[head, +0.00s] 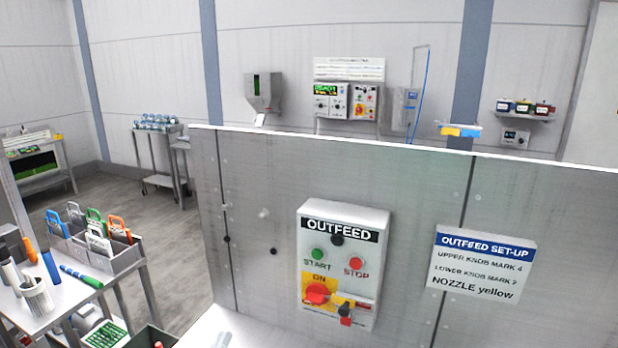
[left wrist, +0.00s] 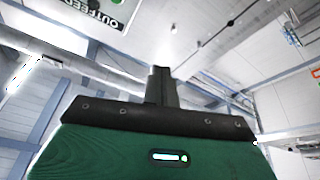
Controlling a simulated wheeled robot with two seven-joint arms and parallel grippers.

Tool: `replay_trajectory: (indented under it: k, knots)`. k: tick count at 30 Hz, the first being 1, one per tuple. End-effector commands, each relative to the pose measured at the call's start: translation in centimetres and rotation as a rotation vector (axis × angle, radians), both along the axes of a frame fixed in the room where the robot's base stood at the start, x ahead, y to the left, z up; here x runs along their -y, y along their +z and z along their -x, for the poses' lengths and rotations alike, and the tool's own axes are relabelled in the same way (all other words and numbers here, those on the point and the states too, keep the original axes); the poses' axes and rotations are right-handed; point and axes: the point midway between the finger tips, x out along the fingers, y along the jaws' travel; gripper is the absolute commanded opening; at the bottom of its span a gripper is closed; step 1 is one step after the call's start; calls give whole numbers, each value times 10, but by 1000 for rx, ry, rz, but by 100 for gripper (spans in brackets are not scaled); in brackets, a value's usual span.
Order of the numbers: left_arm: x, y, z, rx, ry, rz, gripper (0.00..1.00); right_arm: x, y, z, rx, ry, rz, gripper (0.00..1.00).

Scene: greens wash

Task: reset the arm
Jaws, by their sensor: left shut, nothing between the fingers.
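My left gripper (left wrist: 162,72) shows in the left wrist view as dark fingers closed together, with nothing between them. Below it a green surface with a dark edge strip fills the lower part of that view; I cannot tell what it belongs to. In the head view I cannot make out the fingers clearly; a pale shape shows at the bottom edge. My right gripper is in neither view.
A grey partition (head: 260,190) stands in front, carrying the OUTFEED control box (head: 340,215) and a set-up sign (head: 484,263). At the left a table (head: 70,310) holds a grey rack (head: 115,262) of padlocks and a cup (head: 36,297). Bare floor (head: 190,255) lies between them.

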Motion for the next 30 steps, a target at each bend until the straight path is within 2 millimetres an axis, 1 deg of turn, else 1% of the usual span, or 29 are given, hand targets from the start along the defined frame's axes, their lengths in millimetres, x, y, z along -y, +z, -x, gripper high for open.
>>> replay_trajectory:
  k: [5,6,8,11,12,14,15,17,18,21,24,30]
  knots:
    - [-24,-52,16,-279,139,-120,0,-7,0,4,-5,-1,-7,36]
    - [-29,-66,23,-349,161,-152,0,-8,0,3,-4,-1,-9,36]
    - [-36,-85,35,-456,187,-204,0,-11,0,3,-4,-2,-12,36]
    - [-46,-116,60,-636,206,-297,0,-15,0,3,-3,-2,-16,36]
    - [-49,-128,72,-707,206,-337,0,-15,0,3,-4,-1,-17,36]
    - [-53,-145,93,-815,197,-397,0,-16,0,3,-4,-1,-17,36]
    - [-55,-155,107,-885,185,-435,0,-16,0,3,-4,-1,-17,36]
    - [-58,-168,128,-982,161,-491,0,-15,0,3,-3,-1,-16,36]
    - [-59,-175,142,-1040,141,-526,0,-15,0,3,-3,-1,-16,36]
    - [-61,-188,173,-1162,89,-599,0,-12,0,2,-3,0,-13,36]
    - [-62,-196,200,-1260,37,-658,0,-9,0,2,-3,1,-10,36]
    - [-63,-205,249,-1417,-78,-756,0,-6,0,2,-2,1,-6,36]
